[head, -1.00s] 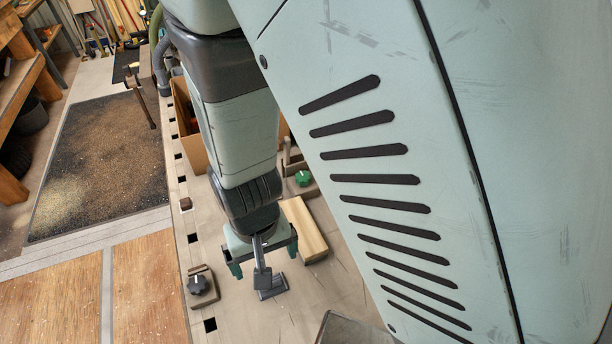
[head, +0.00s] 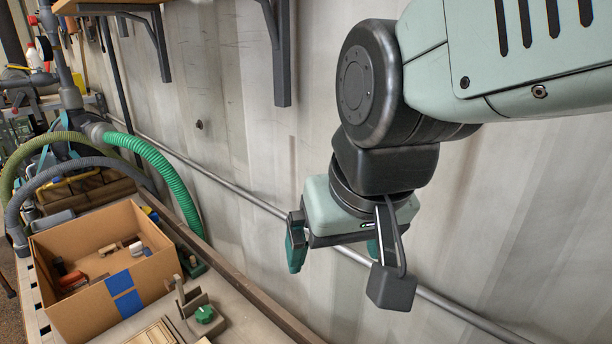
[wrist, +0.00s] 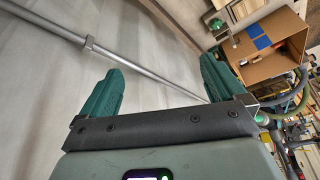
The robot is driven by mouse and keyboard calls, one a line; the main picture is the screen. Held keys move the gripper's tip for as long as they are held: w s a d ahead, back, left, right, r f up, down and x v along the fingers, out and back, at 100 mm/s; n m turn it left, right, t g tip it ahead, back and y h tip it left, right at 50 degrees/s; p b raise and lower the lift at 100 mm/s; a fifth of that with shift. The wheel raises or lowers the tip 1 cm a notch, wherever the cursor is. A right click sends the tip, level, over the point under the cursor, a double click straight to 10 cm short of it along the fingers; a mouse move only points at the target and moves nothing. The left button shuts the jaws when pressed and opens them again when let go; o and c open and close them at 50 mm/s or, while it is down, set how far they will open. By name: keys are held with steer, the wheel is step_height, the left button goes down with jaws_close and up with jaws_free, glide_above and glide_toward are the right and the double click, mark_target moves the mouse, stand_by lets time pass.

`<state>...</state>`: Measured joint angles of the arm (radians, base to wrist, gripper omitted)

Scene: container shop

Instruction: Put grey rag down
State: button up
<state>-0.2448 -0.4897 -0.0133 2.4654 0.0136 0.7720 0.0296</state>
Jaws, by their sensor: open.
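I cannot make out a grey rag in either current view. My gripper (head: 335,254) is raised in front of the pale corrugated wall, to the right of the cardboard box and above the bench. Its two green fingers are spread wide apart. In the wrist view the gap between the fingers (wrist: 161,80) is empty, with only wall and pipe behind it.
An open cardboard box (head: 128,298) with blue tape and several small items stands on the bench. A clamp with a green knob (head: 204,314) is beside it. A metal pipe (head: 455,304) runs along the wall; a shelf bracket (head: 281,70) hangs above.

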steer(key=s+d+r+m+t+h, duration=0.1)
steer(key=s+d+r, duration=0.2)
steer(key=s+d, duration=0.1)
steer(key=shift+s+d+r+m, duration=0.2)
steer(key=shift+d+r+m, duration=0.15)
steer(key=shift+d, duration=0.45)
stand_by(1.0)
steer(key=shift+o, duration=0.3)
steer(key=shift+w+a+f, duration=0.1)
steer(key=w+a+f+n+g, duration=0.3)
steer(key=w+a+f+n, duration=0.15)
steer(key=a+n, duration=0.35)
steer(key=s+a+f+n+g, duration=0.1)
steer(key=s+a+f+n, duration=0.3)
steer(key=a+f+n, duration=0.6)
steer(key=s+a+f+n+g, duration=0.1)
steer(key=s+a+f+n, duration=0.4)
steer(key=a+n, duration=0.5)
step_height(320, 180, down, 10)
steer(key=w+a+m, duration=0.1)
steer(key=shift+f, duration=0.15)
steer(key=shift+m, duration=0.25)
